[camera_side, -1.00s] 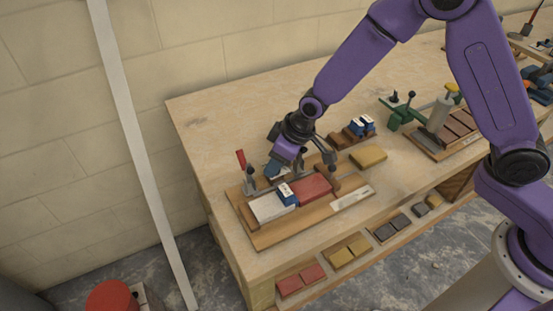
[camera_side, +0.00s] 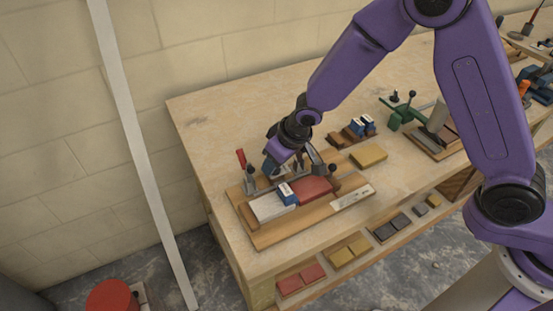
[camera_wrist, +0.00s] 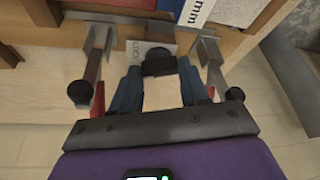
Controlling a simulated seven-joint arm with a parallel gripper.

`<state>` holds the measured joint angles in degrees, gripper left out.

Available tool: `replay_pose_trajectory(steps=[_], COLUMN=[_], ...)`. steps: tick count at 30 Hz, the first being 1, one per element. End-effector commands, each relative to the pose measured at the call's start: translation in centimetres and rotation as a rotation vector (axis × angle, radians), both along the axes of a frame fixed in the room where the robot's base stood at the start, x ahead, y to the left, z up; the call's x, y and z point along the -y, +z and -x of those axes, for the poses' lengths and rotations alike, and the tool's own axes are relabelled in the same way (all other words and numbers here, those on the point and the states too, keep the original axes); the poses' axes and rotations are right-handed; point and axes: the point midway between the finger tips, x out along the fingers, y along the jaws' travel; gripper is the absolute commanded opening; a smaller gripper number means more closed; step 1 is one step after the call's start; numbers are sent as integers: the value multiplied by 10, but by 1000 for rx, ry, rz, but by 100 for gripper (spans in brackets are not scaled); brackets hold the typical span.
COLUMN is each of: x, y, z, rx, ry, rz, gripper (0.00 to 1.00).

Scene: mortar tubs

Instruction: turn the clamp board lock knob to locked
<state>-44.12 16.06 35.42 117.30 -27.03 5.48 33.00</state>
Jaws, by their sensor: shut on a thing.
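The clamp board (camera_side: 262,238) is a wooden board on the bench, holding a grey-white block (camera_side: 268,206), a red block (camera_side: 314,188) and a blue block (camera_side: 287,194) with a white label. My gripper (camera_side: 274,172) is low over the board's back edge. In the wrist view, my gripper's two blue-grey fingers (camera_wrist: 160,70) are shut on the black lock knob (camera_wrist: 158,61), one finger each side. A pale lettered plate (camera_wrist: 137,46) lies by the knob; its lettering is too small to read. The knob is hidden in the side view.
Clamps with black ball ends stand close on both sides of my fingers, left (camera_wrist: 80,93) and right (camera_wrist: 234,95). A red-handled clamp (camera_side: 241,158) stands at the board's left. A yellow block (camera_side: 369,155) lies behind right. The bench's left back is clear.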

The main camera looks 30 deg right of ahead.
Motion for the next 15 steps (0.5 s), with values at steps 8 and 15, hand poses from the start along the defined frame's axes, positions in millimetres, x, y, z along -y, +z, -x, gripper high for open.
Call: replay_pose_trajectory(steps=[8,15], x=[-1,-1], y=[0,-1], z=[1,2], rx=[-2,-2], ry=[-94,-185], rz=[3,4], gripper=[14,14])
